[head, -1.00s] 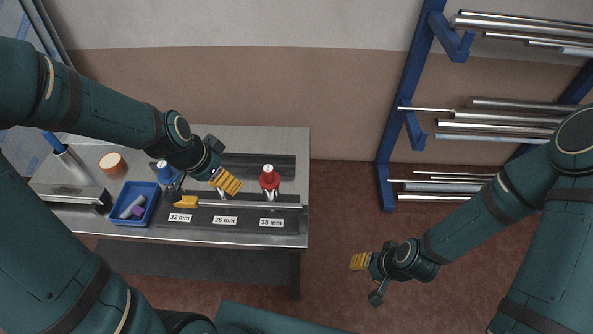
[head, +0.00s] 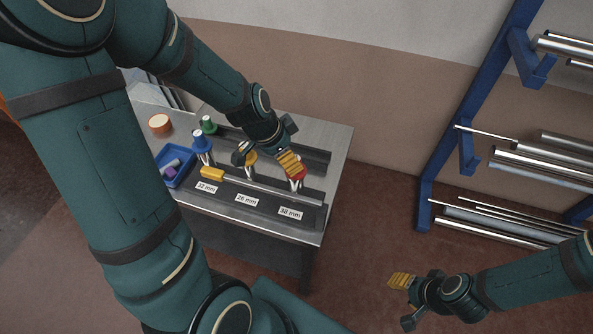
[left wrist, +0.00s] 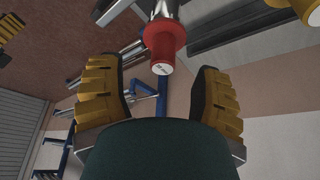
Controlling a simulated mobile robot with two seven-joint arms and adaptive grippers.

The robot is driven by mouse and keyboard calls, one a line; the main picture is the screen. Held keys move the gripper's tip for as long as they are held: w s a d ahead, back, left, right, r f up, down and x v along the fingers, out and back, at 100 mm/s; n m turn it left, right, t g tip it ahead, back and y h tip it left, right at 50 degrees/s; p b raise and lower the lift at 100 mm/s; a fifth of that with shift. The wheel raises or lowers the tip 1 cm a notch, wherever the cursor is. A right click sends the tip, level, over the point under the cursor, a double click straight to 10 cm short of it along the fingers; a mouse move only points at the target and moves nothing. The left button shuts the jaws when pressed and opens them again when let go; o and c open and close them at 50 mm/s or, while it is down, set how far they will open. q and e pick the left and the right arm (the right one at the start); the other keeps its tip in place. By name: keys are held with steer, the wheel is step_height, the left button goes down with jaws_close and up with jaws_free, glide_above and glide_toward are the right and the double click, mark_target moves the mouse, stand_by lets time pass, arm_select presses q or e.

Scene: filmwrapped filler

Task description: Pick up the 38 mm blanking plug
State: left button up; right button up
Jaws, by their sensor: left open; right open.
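The 38 mm blanking plug is the red plug (head: 300,174) on a post behind the "38 mm" label (head: 290,213). In the head view it is partly covered by my left gripper (head: 288,163). In the left wrist view the red plug (left wrist: 163,42) is just ahead of and between the spread yellow fingers of my left gripper (left wrist: 160,90). The left gripper is open, with clear gaps on both sides and no contact visible. My right gripper (head: 402,281) is open and empty over the floor to the right of the bench.
A blue plug (head: 201,143) and a green plug (head: 208,123) stand further left on the bench (head: 335,140). A blue tray (head: 178,181) holds small parts. A blue rack (head: 440,150) with metal tubes stands right.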

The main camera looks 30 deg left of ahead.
mark_target(301, 174)
arm_select(q)
steer(key=shift+w+b+x, duration=0.25)
steer(key=shift+b+x, duration=0.15)
steer(key=shift+x, duration=1.3)
steer(key=shift+w+b+x, duration=0.25)
steer(key=shift+b+x, duration=0.15)
steer(key=shift+x, duration=1.3)
steer(key=shift+r, duration=0.25)
jaws_close()
